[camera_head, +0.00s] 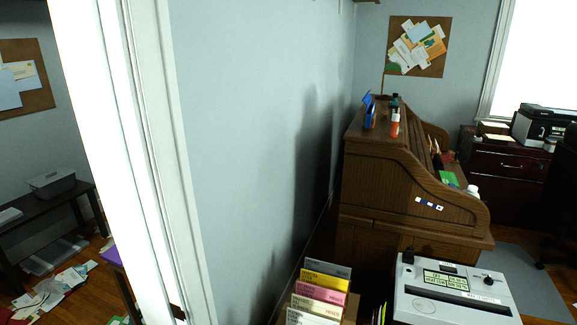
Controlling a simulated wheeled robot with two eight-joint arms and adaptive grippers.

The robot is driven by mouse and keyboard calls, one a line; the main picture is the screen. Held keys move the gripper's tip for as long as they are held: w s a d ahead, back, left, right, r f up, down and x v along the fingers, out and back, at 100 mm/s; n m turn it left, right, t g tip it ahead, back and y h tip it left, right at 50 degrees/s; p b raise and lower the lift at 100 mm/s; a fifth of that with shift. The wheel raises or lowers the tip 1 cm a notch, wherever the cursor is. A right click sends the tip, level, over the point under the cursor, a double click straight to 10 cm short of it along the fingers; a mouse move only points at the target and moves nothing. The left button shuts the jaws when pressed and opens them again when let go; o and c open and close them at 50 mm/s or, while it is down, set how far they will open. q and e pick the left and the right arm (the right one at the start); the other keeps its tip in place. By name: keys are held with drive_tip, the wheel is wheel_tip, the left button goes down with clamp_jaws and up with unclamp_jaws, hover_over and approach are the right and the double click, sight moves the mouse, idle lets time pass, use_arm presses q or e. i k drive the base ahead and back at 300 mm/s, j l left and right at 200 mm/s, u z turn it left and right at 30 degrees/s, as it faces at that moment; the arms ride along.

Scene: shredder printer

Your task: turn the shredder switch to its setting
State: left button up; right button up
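A light grey machine, which looks like the shredder (410,303), stands at the bottom right. Its top has a long dark slot (445,299) and pale label panels. A small dark knob (488,281) sits on its right side, and a small black part (408,256) sits at its back left corner. The knob's setting is too small to read. The machine's lower part is cut off by the frame edge. Neither of my grippers is in view.
A wooden roll-top desk (390,180) stands behind the machine. Paper packs (322,281) stand to its left. A printer (545,122) sits on a dark cabinet at the back right. A white door frame (125,160) divides off a room with scattered papers (65,285).

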sight(488, 279)
drive_tip(key=z, duration=1.5)
drive_tip(key=i+l+u, duration=0.15)
drive_tip(key=l, duration=0.2)
drive_tip(key=i+l+u, duration=0.15)
drive_tip(key=l, duration=0.2)
drive_tip(key=i+l+u, duration=0.2)
drive_tip(key=l, duration=0.2)
drive_tip(key=i+l+u, duration=0.15)
drive_tip(key=l, duration=0.2)
drive_tip(key=i+l+u, duration=0.7)
drive_tip(key=i+l, duration=0.35)
